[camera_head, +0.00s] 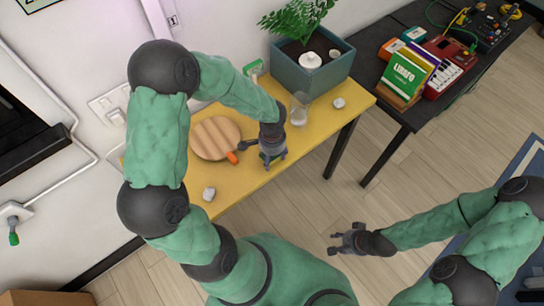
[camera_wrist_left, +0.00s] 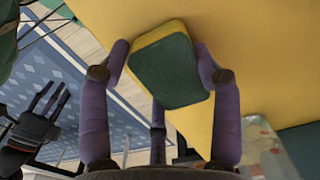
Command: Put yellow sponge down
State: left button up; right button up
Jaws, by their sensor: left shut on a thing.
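The yellow sponge (camera_wrist_left: 164,68) has a dark green scouring face toward the left wrist camera and a yellow edge. My left gripper (camera_wrist_left: 160,75) is shut on it, with purple fingers on both sides. In the head view my left gripper (camera_head: 272,158) is over the front edge of the yellow table (camera_head: 262,175); only a small green bit of sponge shows there. I cannot tell whether the sponge touches the tabletop. My right gripper (camera_head: 338,241) is open and empty, over the floor at lower right.
On the yellow table are a round striped wooden board (camera_head: 217,139), an orange item (camera_head: 232,157), a clear glass (camera_head: 298,110), two whitish lumps and a grey-blue planter (camera_head: 318,77). A black table (camera_head: 415,112) with books stands right.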

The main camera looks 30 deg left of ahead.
pick_arm(q)
jog(key=shift+f, duration=0.15)
jog(key=o, duration=1)
jog(key=shift+r, duration=0.35)
notch_tip(320, 180, up, 12)
jog(key=p, duration=0.4)
jog(key=shift+w+f, duration=0.1)
